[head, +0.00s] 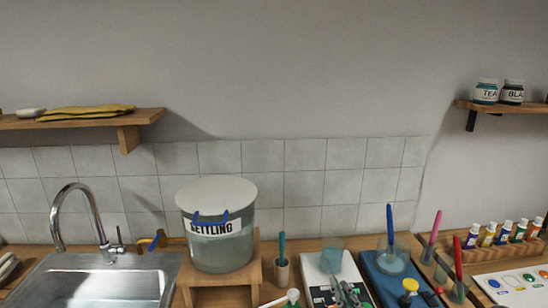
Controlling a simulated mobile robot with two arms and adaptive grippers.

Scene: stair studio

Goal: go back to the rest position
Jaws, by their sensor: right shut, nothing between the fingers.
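My right gripper (346,292) shows at the bottom edge, right of the middle, in front of a white scale-like device (318,266). It is shut and empty. Its arm is mostly out of the picture. My left gripper is not in view.
A lidded bucket labelled SETTLING (222,252) stands on a wooden stand (257,273) beside the sink (100,282). A cup with a teal-handled tool (282,272), a jar with a blue-handled tool (393,264), upright pink and red tools, and a bottle rack (500,246) line the counter. The wall above is clear between two shelves.

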